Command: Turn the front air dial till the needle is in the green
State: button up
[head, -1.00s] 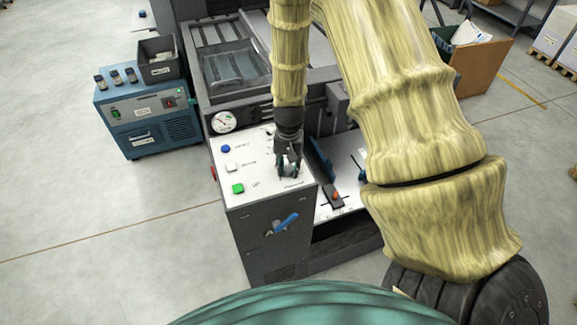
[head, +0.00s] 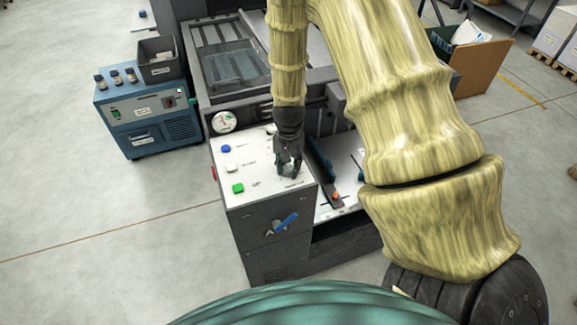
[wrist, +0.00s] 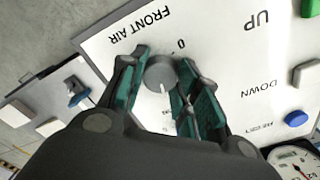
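The front air dial (wrist: 161,74) is a round grey knob with a white pointer line, on the white panel beside its printed label, which reads upside down in the wrist view. My gripper (wrist: 168,82) has its teal-padded fingers on either side of the dial, with the knob between them; contact is hard to tell. The round gauge (head: 223,122) has a white face with a green part. It is cut off in the wrist view (wrist: 296,163), and its needle reading is unclear.
Blue (head: 226,149), white (head: 231,168) and green (head: 238,188) buttons line the panel's left side. A blue lever (head: 287,222) is on the cabinet front. A blue unit (head: 150,118) with bottles stands at the left. Open floor lies left and in front.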

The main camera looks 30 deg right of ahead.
aim_at(289, 167)
jog(key=o, duration=0.4)
notch_tip(289, 167, up, 12)
dwell(0.7)
dwell(2.3)
